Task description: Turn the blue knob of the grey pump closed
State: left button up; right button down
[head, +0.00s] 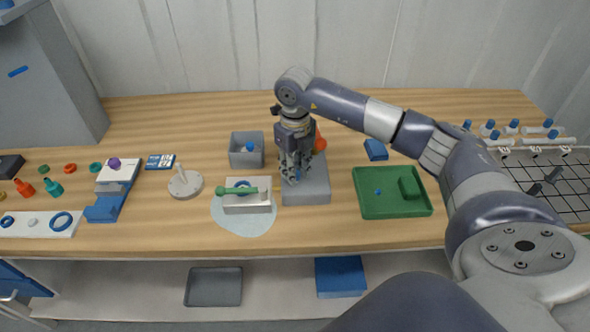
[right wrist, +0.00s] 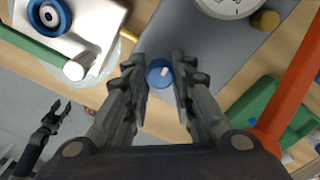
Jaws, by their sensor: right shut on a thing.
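The grey pump (head: 306,196) stands at the middle of the wooden bench; its grey body (right wrist: 215,55) also fills the upper part of the right wrist view. The blue knob (right wrist: 159,73) is round, with a white mark on its top. My right gripper (head: 296,178) points down over the pump from above. In the right wrist view its two fingertips (right wrist: 159,75) are on either side of the knob, shut on it. In the head view the fingers mostly hide the knob. A dark gripper, seemingly my left one (right wrist: 62,105), shows small at the lower left of the right wrist view.
An orange part (head: 320,143) rises behind the pump. Close left is a white block (head: 247,204) with a green-handled bar (head: 235,190) on a pale round mat (head: 228,226). A grey bin (head: 246,160) stands behind it. A green tray (head: 395,208) is to the right.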

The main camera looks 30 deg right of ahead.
jog(key=shift+m, duration=0.3)
jog(key=c, duration=1.3)
grip_release()
jog(key=shift+c, duration=0.2)
jog(key=shift+r, duration=0.25)
notch_tip(320, 180, up, 12)
jog(key=shift+f, duration=0.2)
